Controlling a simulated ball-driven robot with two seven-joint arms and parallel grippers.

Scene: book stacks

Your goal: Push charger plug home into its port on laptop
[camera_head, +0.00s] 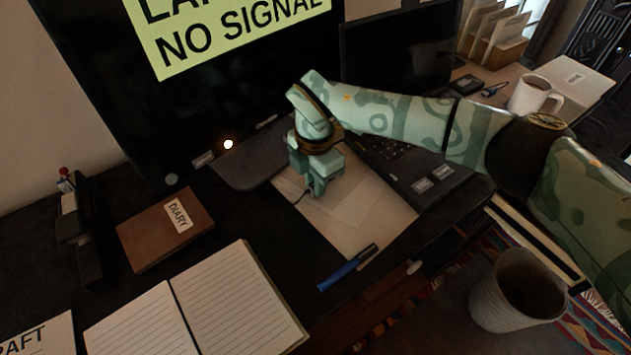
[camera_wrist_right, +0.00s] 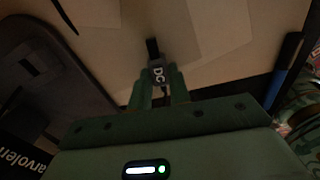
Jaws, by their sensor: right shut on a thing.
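The laptop (camera_head: 400,165) stands open at the right of the desk, its dark screen (camera_head: 400,50) raised behind its keyboard. My right arm crosses in front of it. My right gripper (camera_head: 317,192) is at the laptop's left, above pale sheets. In the right wrist view my right gripper (camera_wrist_right: 158,88) is shut on the charger plug (camera_wrist_right: 158,73), a grey body marked "DC" with a black tip pointing away from the fingers. The plug is hard to make out in the head view; a thin dark cable shows beside the gripper. The port is hidden, and I cannot see plug and laptop touching.
Pale sheets (camera_head: 385,227) lie under the gripper. A blue pen (camera_head: 347,268) lies at their front edge. The monitor's foot (camera_head: 250,165) is to the left, with a brown diary (camera_head: 165,235) and open notebook (camera_head: 235,300) beyond. A white mug (camera_head: 533,95) stands at the right.

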